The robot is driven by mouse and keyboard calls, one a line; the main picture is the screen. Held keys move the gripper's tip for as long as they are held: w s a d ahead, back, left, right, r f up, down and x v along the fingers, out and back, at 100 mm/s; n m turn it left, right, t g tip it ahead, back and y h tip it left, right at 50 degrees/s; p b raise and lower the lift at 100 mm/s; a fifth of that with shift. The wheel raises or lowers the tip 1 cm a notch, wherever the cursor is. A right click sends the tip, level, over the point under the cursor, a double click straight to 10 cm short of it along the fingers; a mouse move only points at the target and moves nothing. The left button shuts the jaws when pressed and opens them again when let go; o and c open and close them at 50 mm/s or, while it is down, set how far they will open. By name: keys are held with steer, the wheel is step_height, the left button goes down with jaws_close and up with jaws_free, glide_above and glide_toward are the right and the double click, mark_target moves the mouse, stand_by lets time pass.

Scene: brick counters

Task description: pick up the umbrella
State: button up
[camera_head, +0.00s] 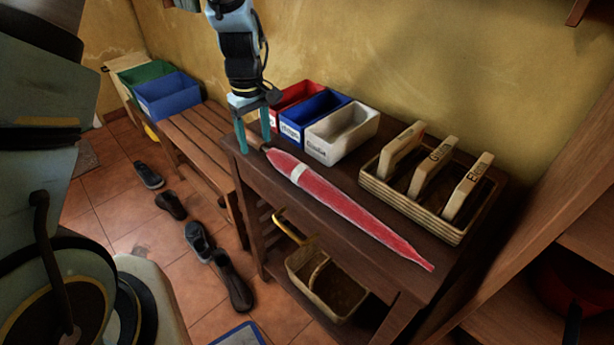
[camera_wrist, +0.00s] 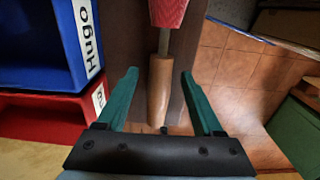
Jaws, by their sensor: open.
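The umbrella (camera_head: 345,208) is red, furled, with a white band, and lies along the front of the dark wooden table. Its tip points to the lower right and its handle end is at the table's left end. In the wrist view its wooden handle (camera_wrist: 161,88) lies between the fingers, with a bit of red cloth above it. My gripper (camera_head: 254,146) is open, pointing down at the handle end. In the wrist view my gripper (camera_wrist: 164,90) has one green finger on each side of the handle, with gaps on both sides. Contact cannot be seen.
Red (camera_head: 296,94), blue (camera_head: 314,114) and white (camera_head: 342,132) bins stand behind the umbrella, close to my gripper. A wicker tray (camera_head: 412,205) with wooden dividers stands at the right. A slatted bench (camera_head: 205,140) adjoins the left. Several shoes lie on the tiled floor.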

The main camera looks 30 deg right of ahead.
jaws_close()
stand_by(0.4)
stand_by(0.4)
